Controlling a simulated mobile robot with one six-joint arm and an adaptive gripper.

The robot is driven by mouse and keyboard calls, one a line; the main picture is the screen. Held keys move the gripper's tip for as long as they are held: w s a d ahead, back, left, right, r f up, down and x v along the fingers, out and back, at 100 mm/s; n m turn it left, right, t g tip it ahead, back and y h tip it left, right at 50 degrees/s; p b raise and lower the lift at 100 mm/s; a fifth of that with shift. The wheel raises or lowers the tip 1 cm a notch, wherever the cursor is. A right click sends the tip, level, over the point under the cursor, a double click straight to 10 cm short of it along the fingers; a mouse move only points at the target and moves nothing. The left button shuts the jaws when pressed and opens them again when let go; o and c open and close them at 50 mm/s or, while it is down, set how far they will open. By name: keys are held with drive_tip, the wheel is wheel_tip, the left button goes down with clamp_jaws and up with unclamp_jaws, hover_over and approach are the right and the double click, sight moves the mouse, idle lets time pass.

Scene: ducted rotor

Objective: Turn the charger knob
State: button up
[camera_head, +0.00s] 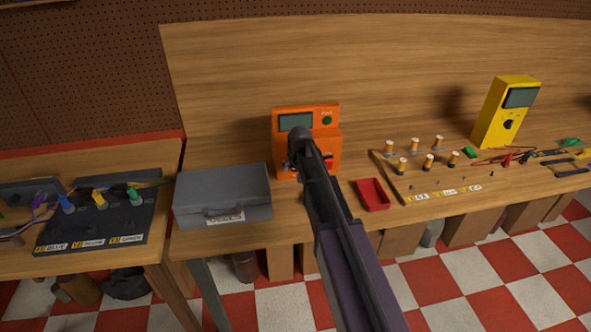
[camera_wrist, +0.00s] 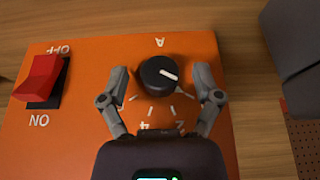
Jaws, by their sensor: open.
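The charger is an orange box (camera_head: 285,150) standing at the back of the bench in the head view, with a grey-green display and a green button. My arm hides the middle of its front. In the wrist view its orange face (camera_wrist: 95,60) shows upside down, with a round black knob (camera_wrist: 154,84) bearing a white pointer line. Tick marks, numbers and a letter A surround the knob. My gripper (camera_wrist: 161,72) is open, one finger on each side of the knob, with gaps visible between fingers and knob. A red rocker switch (camera_wrist: 42,78) marked ON and OFF sits at the left.
A grey case (camera_head: 222,190) stands left of the charger and a red tray (camera_head: 373,195) lies to its right. Further right are a wooden board with orange spools (camera_head: 429,161) and a yellow meter (camera_head: 507,112). A black connector panel (camera_head: 100,225) lies on the left bench.

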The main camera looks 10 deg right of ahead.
clamp_jaws()
drive_tip(key=shift+y, duration=0.4)
drive_tip(key=y, duration=0.1)
drive_tip(key=y+b, duration=0.1)
drive_tip(key=m+y+b, duration=0.1)
drive_tip(key=shift+d+f+y, duration=0.3)
drive_tip(key=shift+y, duration=0.1)
drive_tip(key=y+b, duration=0.3)
drive_tip(key=b, duration=0.1)
drive_tip(key=shift+d+f+m+t+y, duration=0.1)
drive_tip(key=shift+f+m+t+y, duration=0.2)
drive_tip(key=shift+m+y, duration=0.1)
drive_tip(key=y+b, duration=0.2)
drive_tip(key=shift+s+m+b, duration=0.1)
drive_tip(key=shift+m+b, duration=0.2)
drive_tip(key=shift+r+y+b, duration=0.2)
drive_tip(key=shift+y+b, duration=0.4)
drive_tip(key=shift+b, duration=0.1)
drive_tip(key=shift+r+t, duration=0.1)
drive_tip(key=shift+t, duration=0.2)
